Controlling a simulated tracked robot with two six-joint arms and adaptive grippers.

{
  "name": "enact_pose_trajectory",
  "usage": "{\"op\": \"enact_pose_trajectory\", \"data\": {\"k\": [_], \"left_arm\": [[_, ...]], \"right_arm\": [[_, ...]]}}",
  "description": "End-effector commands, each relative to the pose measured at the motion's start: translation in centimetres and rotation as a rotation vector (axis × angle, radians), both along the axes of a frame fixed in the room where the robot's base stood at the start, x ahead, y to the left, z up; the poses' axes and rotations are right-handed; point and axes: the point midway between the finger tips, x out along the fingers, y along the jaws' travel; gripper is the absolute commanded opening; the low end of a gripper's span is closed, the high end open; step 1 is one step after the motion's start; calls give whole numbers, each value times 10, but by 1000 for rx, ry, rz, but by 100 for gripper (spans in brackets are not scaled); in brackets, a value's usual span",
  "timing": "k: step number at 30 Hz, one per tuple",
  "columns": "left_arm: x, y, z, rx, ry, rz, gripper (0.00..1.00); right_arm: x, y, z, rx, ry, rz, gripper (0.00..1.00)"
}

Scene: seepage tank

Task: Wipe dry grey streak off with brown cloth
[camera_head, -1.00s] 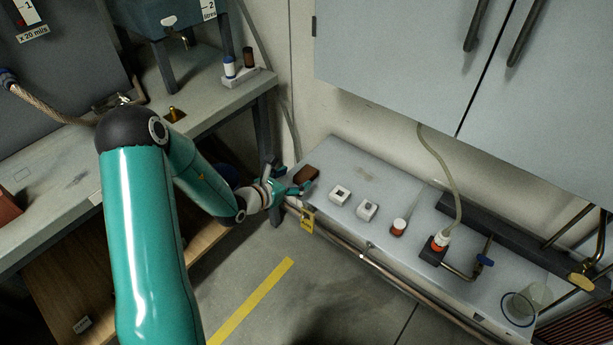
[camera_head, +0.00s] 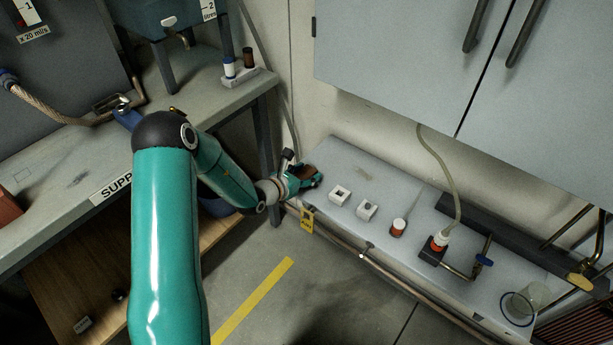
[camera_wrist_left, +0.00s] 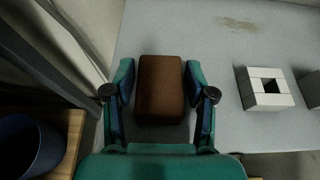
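The brown cloth (camera_head: 307,171), a thick block-like pad, lies at the left end of the grey bench top (camera_head: 420,190). It shows clearly in the left wrist view (camera_wrist_left: 160,88). My left gripper (camera_head: 312,178) is open around it, one finger on each side; narrow gaps seem to remain between fingers and cloth. The gripper also fills the lower middle of the left wrist view (camera_wrist_left: 160,80). A faint tan-grey streak (camera_head: 364,173) marks the same bench top, behind the white blocks; it also shows in the left wrist view (camera_wrist_left: 240,24). A darker grey smudge (camera_head: 77,180) lies on the left bench. My right gripper is not in view.
Grey cabinets (camera_head: 400,60) hang above. A blue bin (camera_wrist_left: 28,145) is at lower left in the wrist view.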

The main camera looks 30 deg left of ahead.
Motion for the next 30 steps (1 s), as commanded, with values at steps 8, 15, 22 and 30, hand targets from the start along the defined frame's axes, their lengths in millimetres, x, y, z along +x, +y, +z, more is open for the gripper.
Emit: {"op": "enact_pose_trajectory", "data": {"k": [8,15,22,30], "left_arm": [[0,0,0,0,0,0,21],[0,0,2,1,-1,0,21],[1,0,21,2,-4,-1,21],[1,0,87,6,-7,-3,21]], "right_arm": [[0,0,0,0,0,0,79],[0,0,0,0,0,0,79],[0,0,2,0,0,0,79],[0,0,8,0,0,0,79]]}}
